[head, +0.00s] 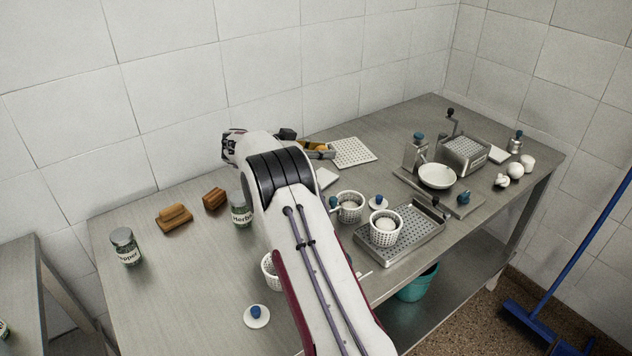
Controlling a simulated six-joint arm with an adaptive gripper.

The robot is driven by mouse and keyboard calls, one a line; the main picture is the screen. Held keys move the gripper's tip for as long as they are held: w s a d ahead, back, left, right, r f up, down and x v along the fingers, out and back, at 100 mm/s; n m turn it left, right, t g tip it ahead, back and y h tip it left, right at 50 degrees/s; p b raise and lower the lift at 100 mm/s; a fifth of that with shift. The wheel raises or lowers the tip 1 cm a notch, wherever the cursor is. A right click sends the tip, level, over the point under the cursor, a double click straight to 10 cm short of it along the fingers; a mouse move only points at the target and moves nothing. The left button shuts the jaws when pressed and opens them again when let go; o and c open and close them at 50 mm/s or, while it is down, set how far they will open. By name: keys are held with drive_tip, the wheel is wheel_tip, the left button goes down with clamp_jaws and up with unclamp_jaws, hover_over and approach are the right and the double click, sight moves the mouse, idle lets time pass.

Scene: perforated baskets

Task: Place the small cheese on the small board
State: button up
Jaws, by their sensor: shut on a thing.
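My gripper (326,153) is shut on a small orange-yellow piece (320,146), which looks like the small cheese. Gripper and arm partly hide it. It is held just left of a flat white perforated board (354,152) at the back of the table; whether it touches anything is unclear. A smaller plain white board (328,178) shows in part beside my arm, nearer than the gripper. Another small white board (497,154) lies at the far right. I cannot tell which of these is the small board.
White perforated baskets (350,207) and a metal tray (425,232) stand right of my arm. A metal press (464,155), a white bowl (437,176) and white balls (515,170) are farther right. Jars (125,247) and brown blocks (174,218) stand left.

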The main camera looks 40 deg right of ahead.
drive_tip(key=shift+f, duration=3.15)
drive_tip(key=shift+f, duration=1.85)
drive_tip(key=shift+f, duration=0.15)
drive_tip(key=o, duration=1.1)
